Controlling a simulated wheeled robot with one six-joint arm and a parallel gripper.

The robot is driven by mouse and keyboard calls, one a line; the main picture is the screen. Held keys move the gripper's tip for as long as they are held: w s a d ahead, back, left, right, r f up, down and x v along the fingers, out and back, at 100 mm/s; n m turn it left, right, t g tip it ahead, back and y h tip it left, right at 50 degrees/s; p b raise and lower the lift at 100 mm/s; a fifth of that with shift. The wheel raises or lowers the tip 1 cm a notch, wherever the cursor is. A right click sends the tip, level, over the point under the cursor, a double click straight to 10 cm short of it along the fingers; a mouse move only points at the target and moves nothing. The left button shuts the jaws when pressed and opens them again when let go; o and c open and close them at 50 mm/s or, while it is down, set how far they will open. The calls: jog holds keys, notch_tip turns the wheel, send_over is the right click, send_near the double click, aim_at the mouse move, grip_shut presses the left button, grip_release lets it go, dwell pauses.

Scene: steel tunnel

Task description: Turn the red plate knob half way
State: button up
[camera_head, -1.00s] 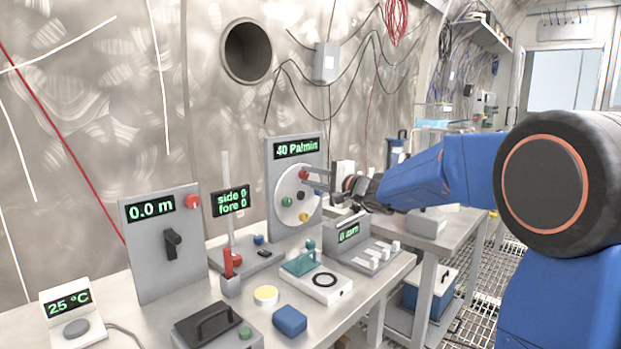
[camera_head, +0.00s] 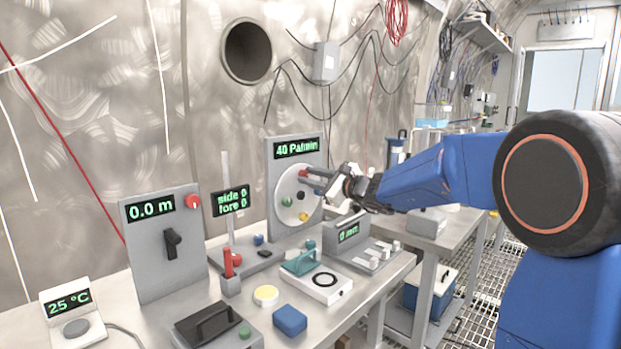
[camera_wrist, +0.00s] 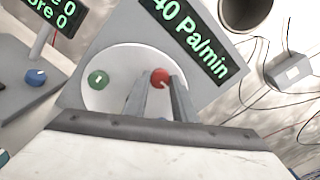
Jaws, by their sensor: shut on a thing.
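The red plate knob (camera_head: 303,172) sits near the top of a round white plate (camera_head: 289,187) on an upright grey panel. It also shows in the wrist view (camera_wrist: 159,77). My gripper (camera_head: 312,178) reaches in from the right. In the wrist view its two fingers (camera_wrist: 160,84) stand on either side of the red knob and are shut on it. The plate also bears a green knob (camera_wrist: 98,79), a yellow knob (camera_head: 304,216) and a dark centre. The display (camera_head: 297,149) above the plate reads 40 Pa/min. The fingers partly cover the plate.
A grey box with a "0 mm" display (camera_head: 348,232) stands below my gripper. A side/fore display (camera_head: 230,201) stands left of the plate. A panel reading 0.0 m (camera_head: 150,208) has its own red knob (camera_head: 193,202). A blue box (camera_head: 290,320) lies at the bench front.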

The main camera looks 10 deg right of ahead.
jog(key=shift+f+m, duration=0.1)
jog(key=shift+m, duration=0.9)
jog(key=o, duration=1)
jog(key=shift+o, duration=0.2)
jog(key=v, duration=1.7)
jog(key=shift+s+d, duration=0.15)
